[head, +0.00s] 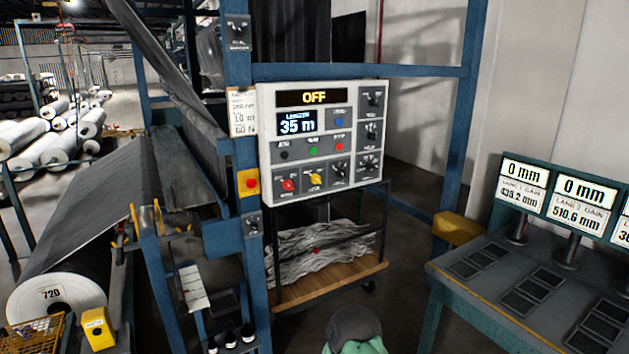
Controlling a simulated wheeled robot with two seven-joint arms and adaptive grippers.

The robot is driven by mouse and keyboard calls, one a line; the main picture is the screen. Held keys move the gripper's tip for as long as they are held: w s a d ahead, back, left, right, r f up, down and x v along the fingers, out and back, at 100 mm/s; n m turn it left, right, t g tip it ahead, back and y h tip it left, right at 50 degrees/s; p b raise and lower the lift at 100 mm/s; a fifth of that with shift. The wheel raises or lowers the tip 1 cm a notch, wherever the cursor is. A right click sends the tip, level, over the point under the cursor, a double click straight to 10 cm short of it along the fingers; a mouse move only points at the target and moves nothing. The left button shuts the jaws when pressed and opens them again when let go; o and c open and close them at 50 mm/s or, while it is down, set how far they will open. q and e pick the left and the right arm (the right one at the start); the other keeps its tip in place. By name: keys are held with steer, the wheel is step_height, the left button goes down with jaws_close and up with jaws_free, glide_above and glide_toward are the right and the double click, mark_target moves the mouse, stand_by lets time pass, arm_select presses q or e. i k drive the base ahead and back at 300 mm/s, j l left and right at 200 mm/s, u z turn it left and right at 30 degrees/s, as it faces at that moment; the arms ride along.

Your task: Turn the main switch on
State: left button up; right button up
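A light grey control panel (265,130) is mounted on the blue machine frame, near the middle of the head view. Its top display (314,97) reads OFF in yellow, and a screen (296,122) below reads 35 m. A red rotary knob (288,185) and a yellow one (316,180) sit along its lower row. Several black rotary knobs are on its right side, one at the top (374,98). The labels are too small to read, so I cannot tell which knob is the main switch.
A yellow box with a red button (248,182) is on the post left of the panel. Below the panel stands a cart with a wooden shelf (330,284). A bench with mm displays (524,172) stands at right. A large grey roll (58,300) is at left.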

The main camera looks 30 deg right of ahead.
mark_target(287, 183)
steer(key=i+l, duration=0.15)
steer(key=l, duration=0.2)
steer(key=i+l, duration=0.1)
steer(key=l, duration=0.25)
steer(key=i+l, duration=0.15)
steer(key=l, duration=0.2)
steer(key=i+l, duration=0.1)
steer(key=l, duration=0.25)
